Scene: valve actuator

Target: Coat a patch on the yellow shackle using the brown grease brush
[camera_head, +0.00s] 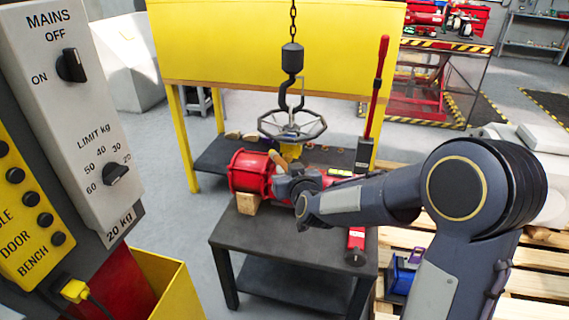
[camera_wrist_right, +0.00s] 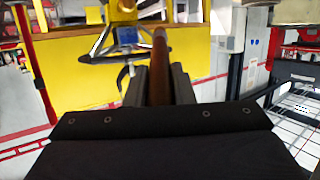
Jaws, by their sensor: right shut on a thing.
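My right gripper (camera_head: 284,180) is shut on the brown grease brush, beside the red valve body on the black table. In the right wrist view the brush's brown shaft (camera_wrist_right: 160,66) stands up between the two fingers (camera_wrist_right: 160,86). In the head view a tan piece (camera_head: 279,161) shows just above the gripper; I cannot tell whether it is part of the brush. A yellow part (camera_head: 291,142) shows under the handwheel; I cannot tell whether it is the yellow shackle. A yellow part also shows at the top of the right wrist view (camera_wrist_right: 123,10). My left gripper is out of view.
A grey handwheel (camera_head: 292,124) hangs from a hook (camera_head: 292,62) on a chain. The red valve body (camera_head: 250,173) rests on a wooden block (camera_head: 248,203) on the black table (camera_head: 270,238). A yellow panel (camera_head: 220,45) stands behind. A control box (camera_head: 65,100) fills the left.

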